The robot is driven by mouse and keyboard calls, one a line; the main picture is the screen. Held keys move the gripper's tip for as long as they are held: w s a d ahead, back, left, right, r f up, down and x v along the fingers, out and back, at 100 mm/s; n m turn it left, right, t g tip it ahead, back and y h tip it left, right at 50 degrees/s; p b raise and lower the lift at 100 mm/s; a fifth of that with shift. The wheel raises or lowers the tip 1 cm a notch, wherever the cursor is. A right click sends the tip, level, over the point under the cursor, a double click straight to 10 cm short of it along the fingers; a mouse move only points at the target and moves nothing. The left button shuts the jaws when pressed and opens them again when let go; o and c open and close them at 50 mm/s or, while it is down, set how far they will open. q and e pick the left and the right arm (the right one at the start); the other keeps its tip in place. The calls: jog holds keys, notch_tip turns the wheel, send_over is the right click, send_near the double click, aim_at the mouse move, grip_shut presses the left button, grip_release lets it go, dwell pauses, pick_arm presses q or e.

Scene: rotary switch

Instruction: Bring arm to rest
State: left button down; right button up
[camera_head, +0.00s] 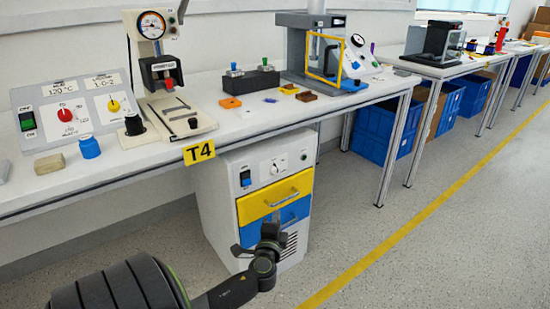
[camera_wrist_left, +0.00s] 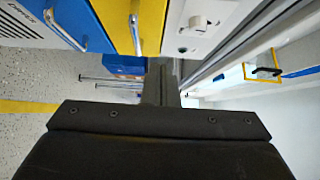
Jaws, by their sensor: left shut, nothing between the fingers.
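My left arm comes in from the lower left of the head view. Its dark left gripper (camera_head: 268,236) is in front of the white cabinet (camera_head: 220,195) below the bench, overlapping its blue drawer in the picture. It is shut and empty. In the left wrist view the shut gripper (camera_wrist_left: 162,85) points past the yellow drawer (camera_wrist_left: 148,22) and blue drawer. A rotary knob (camera_head: 274,170) sits on the cabinet's top panel. The control box (camera_head: 90,95) on the bench has a red knob (camera_head: 65,114) and a yellow knob (camera_head: 113,105). My right gripper does not show.
The white bench (camera_head: 120,165) runs along the wall, with a press (camera_head: 160,75) and small parts on it. The yellow drawer has a metal handle (camera_head: 282,199). Blue crates (camera_head: 383,132) stand under the bench. The floor right of the cabinet is clear, with a yellow line (camera_head: 400,235).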

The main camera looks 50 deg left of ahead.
pick_arm(q)
jog(key=shift+s+d, duration=0.45)
jog(key=shift+s, duration=0.1)
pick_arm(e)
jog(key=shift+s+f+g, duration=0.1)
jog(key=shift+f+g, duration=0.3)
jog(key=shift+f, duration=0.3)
